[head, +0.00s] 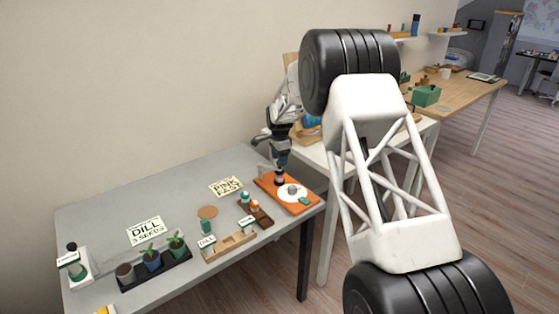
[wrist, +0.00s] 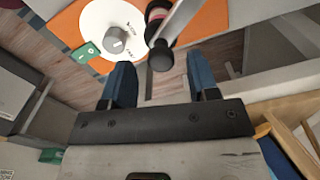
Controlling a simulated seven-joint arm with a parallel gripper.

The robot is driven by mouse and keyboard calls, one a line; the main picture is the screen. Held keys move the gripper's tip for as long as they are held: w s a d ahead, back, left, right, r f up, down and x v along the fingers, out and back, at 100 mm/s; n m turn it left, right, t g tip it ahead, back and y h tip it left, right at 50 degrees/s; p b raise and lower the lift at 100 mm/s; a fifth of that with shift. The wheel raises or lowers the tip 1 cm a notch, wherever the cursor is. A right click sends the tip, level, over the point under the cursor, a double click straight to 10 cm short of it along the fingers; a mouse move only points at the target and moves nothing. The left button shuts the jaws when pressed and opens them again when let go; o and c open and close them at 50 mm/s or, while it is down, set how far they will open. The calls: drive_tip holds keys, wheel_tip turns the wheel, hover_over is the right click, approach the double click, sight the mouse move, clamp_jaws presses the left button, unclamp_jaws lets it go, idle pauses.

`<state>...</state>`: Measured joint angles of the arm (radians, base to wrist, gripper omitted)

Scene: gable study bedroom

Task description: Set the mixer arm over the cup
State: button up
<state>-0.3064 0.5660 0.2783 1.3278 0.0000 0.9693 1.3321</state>
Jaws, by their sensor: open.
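An orange board (head: 268,187) lies at the right end of the grey table and also fills the top of the wrist view (wrist: 205,20). On it is a white disc (wrist: 97,18) with a short grey cylinder (wrist: 113,40); I cannot tell whether this is the cup. A pale bar (wrist: 183,17), seemingly the mixer arm, ends at a dark round knob (wrist: 160,56) beside a dark and reddish post. My gripper (wrist: 158,68) is open, its blue fingers either side of the knob in the wrist view. In the head view, my gripper (head: 282,162) is above the board.
A green tag (wrist: 86,52) sits at the disc's edge. A white table stands behind, right of the board.

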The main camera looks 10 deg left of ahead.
drive_tip(key=shift+r, duration=3.4)
drive_tip(key=shift+r, duration=0.1)
drive_tip(key=shift+s+d+r, duration=0.15)
drive_tip(key=s+d+r+n, duration=0.2)
drive_tip(key=s+d+r, duration=0.5)
drive_tip(key=s, duration=0.3)
drive_tip(key=s+d+r+n+t, duration=0.1)
drive_tip(key=s+d+r+n, duration=0.1)
drive_tip(key=s+d+r, duration=0.65)
drive_tip(key=s+d+r+n, duration=0.2)
drive_tip(key=s+d+r, duration=0.3)
drive_tip(key=s, duration=0.6)
drive_tip(key=s+d+f+n, duration=0.1)
drive_tip(key=s+d+n, duration=0.1)
drive_tip(key=s, duration=1)
drive_tip(key=s+d+f+n+t, duration=0.1)
drive_tip(key=s+d, duration=0.3)
drive_tip(key=s, duration=0.8)
drive_tip(key=s+d+f+n, duration=0.2)
drive_tip(key=s+d, duration=0.2)
drive_tip(key=s, duration=0.9)
drive_tip(key=shift+f+n+t, duration=0.3)
